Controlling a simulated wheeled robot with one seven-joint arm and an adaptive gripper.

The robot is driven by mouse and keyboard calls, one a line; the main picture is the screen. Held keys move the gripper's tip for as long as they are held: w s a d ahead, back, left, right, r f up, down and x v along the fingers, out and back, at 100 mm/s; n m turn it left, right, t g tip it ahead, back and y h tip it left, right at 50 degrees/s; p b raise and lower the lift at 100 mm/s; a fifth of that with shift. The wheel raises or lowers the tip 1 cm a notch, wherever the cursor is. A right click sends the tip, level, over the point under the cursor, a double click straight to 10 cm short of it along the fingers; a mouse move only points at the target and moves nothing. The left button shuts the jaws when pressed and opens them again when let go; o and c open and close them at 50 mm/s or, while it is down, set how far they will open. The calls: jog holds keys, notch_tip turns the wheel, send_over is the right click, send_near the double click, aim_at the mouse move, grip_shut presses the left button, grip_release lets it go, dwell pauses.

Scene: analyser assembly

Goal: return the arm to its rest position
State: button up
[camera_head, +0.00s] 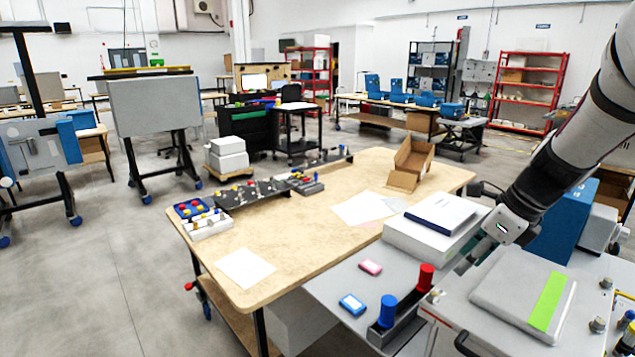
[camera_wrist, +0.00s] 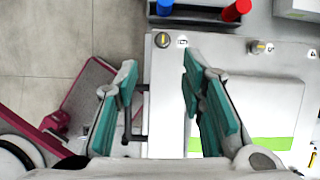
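My arm (camera_head: 575,140) reaches in from the upper right in the head view, tilted down to the left. My gripper (camera_head: 464,264) is at its lower end, small and partly hidden there. In the wrist view my gripper (camera_wrist: 160,100) shows two teal-padded fingers spread wide apart, with nothing held between them. Below the fingers is the edge of a light grey panel. On that panel lies a grey plate (camera_head: 500,291) with a green strip (camera_head: 546,301), and the green strip (camera_wrist: 268,144) also shows in the wrist view. The fingers appear clear of the plate.
A blue cylinder (camera_head: 388,312) and a red cylinder (camera_head: 425,278) stand in a dark holder by the panel. A white box with a blue-covered book (camera_head: 440,214) is near the gripper. A wooden table (camera_head: 300,222) holds trays and an open carton (camera_head: 409,164).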

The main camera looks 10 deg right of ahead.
jog(key=s+a+r+n+t+h, duration=0.1)
jog(key=s+a+r+n, duration=0.3)
jog(key=s+a+n, duration=0.4)
jog(key=s+a+r+n+h, duration=0.1)
jog(key=s+a+r+n, duration=0.3)
jog(key=n, duration=1.6)
jog(key=s+a, duration=0.4)
jog(key=s, duration=0.3)
jog(key=shift+a+r+n+t+h, duration=0.15)
jog(key=shift+r+n+t+h, duration=0.15)
jog(key=shift+r+n+t, duration=0.1)
